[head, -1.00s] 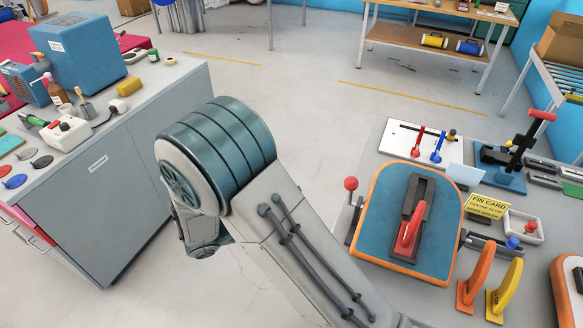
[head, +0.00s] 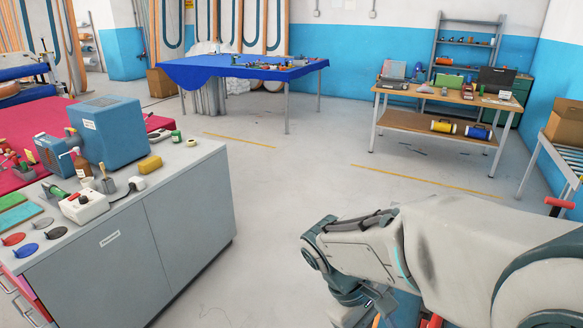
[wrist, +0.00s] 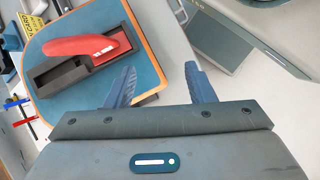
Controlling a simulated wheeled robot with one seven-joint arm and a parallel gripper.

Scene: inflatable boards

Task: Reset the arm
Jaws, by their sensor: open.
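My gripper (wrist: 160,88) shows in the wrist view with its two blue fingers spread apart and nothing between them. It is above the grey bench. A blue board with an orange rim (wrist: 64,96) lies below and to the left of the fingers. A red fin (wrist: 92,46) sits in a dark slot on that board. In the head view my arm crosses the lower right and hides most of that bench. The fingertips cannot be made out there.
A grey cabinet (head: 165,235) with tools and a blue machine (head: 108,130) on top stands at the left. A blue-covered table (head: 245,70) and a wooden bench (head: 445,93) stand at the back. The floor (head: 290,190) between them is clear.

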